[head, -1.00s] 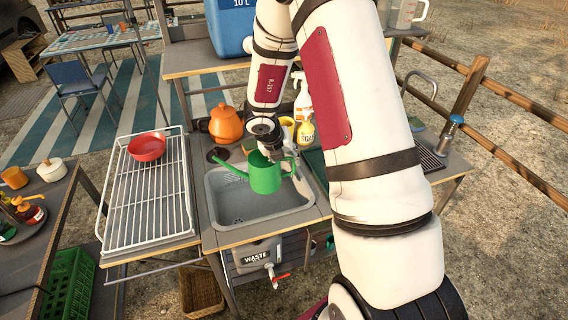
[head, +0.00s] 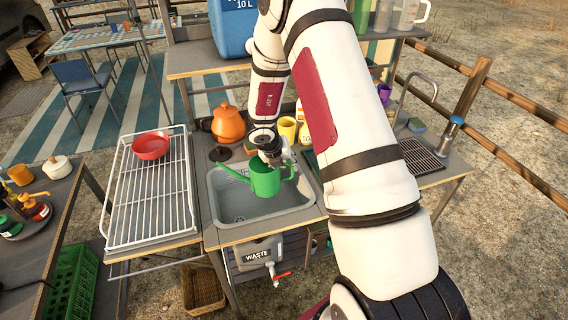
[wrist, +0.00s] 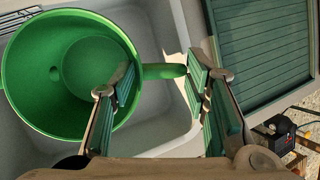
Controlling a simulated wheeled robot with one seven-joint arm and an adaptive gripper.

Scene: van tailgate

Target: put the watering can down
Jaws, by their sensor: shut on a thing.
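The green watering can (head: 265,182) is upright at the sink basin (head: 230,207), its spout pointing left. I cannot tell whether its base touches the basin floor. My gripper (head: 271,157) is at the can's top right. In the wrist view my gripper (wrist: 160,88) has one finger over the can's open mouth and the other across the handle's far end. The can (wrist: 25,75) shows its empty-looking inside, with the sink (wrist: 150,130) around it. My gripper is shut on the can; the exact contact is partly hidden.
A wire drying rack (head: 150,205) with a red bowl (head: 151,145) stands left of the sink. An orange pot (head: 228,123) and yellow cup (head: 287,128) stand behind it. The ribbed green panel (wrist: 262,45) lies right of the sink. The tap (head: 420,85) is further right.

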